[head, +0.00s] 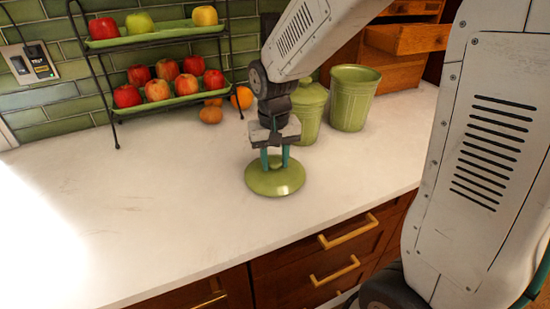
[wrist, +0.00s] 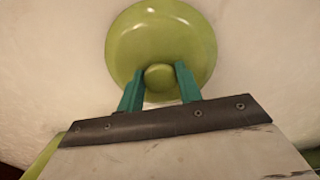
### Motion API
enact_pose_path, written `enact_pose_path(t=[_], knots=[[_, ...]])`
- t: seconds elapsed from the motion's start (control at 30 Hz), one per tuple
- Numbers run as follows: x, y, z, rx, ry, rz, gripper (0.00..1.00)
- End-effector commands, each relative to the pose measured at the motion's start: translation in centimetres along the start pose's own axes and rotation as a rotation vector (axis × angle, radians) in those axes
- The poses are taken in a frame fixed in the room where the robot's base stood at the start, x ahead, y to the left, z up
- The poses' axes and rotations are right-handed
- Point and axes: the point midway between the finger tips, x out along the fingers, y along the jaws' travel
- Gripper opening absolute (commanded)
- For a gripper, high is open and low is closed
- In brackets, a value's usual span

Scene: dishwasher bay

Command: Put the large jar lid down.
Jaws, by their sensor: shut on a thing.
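The large jar lid (head: 274,180) is a round, glossy green disc with a knob at its centre. It is at or just above the white counter; I cannot tell whether it touches. My gripper (head: 275,161) points down at it with its teal fingers on either side of the knob. In the wrist view the lid (wrist: 190,40) fills the upper middle, and the fingers of my gripper (wrist: 158,82) are shut on the knob. The lid looks roughly level.
A lidded green jar (head: 309,112) and an open green jar (head: 348,98) stand behind to the right. A two-tier fruit rack (head: 165,104) stands at the back left, with loose fruit (head: 210,115) beside it. The white counter (head: 130,205) is clear at left and front.

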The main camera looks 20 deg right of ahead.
Motion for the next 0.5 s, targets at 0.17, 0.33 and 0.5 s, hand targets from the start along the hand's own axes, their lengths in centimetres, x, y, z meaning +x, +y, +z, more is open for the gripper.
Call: enact_pose_path(t=[0.17, 0.33, 0.5], knots=[[-0.09, 0.01, -0.03, 0.000, 0.002, 0.000, 0.00], [0.21, 0.01, -0.02, 0.000, 0.002, 0.000, 0.46], [0.20, 0.01, -0.01, 0.000, 0.001, 0.000, 0.57]])
